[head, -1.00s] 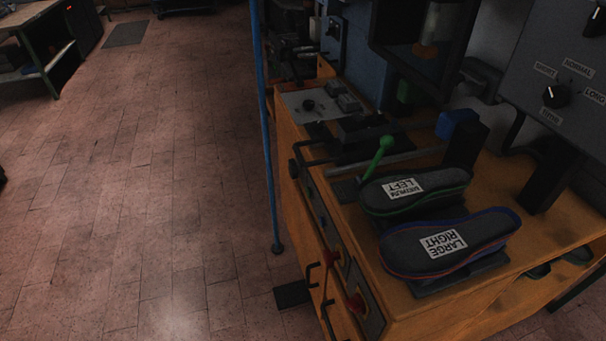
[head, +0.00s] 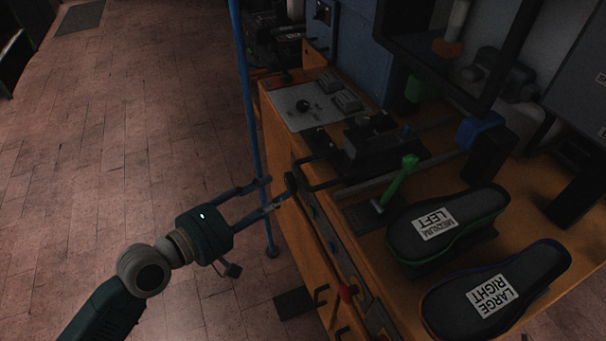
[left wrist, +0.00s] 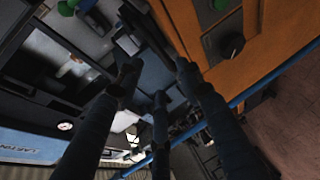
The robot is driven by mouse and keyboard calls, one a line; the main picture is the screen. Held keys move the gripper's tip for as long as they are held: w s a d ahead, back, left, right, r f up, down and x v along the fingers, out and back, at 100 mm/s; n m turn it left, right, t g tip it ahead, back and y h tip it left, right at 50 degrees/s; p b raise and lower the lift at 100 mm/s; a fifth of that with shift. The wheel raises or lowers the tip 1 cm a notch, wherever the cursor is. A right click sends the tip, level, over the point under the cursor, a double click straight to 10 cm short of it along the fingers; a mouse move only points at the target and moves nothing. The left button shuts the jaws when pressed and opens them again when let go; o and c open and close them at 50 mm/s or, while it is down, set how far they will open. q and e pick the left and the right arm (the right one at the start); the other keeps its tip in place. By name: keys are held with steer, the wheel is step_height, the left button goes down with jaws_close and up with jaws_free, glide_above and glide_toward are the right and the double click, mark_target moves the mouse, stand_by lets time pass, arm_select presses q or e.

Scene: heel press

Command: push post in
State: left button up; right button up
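My left gripper (head: 273,194) reaches in from the left with its fingers spread and nothing between them. Its tips are just left of a dark round knob (head: 290,184) on the front of the orange bench (head: 290,228); I cannot tell whether they touch it. In the left wrist view the fingers of the gripper (left wrist: 158,80) are apart and empty, and a black knob (left wrist: 232,45) shows on the orange panel to their right. A dark bar (head: 325,158) sticks out beside the knob. Which part is the post is not clear. My right gripper is not in view.
A thin blue pole (head: 252,110) stands behind the gripper. A green-handled lever (head: 400,180) and two shoe forms, medium left (head: 460,225) and large right (head: 510,290), are on the bench. The floor at left is clear.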

mark_target(300, 177)
arm_select(q)
steer(key=p+x, duration=0.1)
steer(key=x, duration=0.8)
steer(key=shift+w+d, duration=0.1)
steer(key=shift+w, duration=0.15)
steer(key=shift+w+d+f, duration=0.2)
steer(key=shift+w+d, duration=0.15)
jaws_close()
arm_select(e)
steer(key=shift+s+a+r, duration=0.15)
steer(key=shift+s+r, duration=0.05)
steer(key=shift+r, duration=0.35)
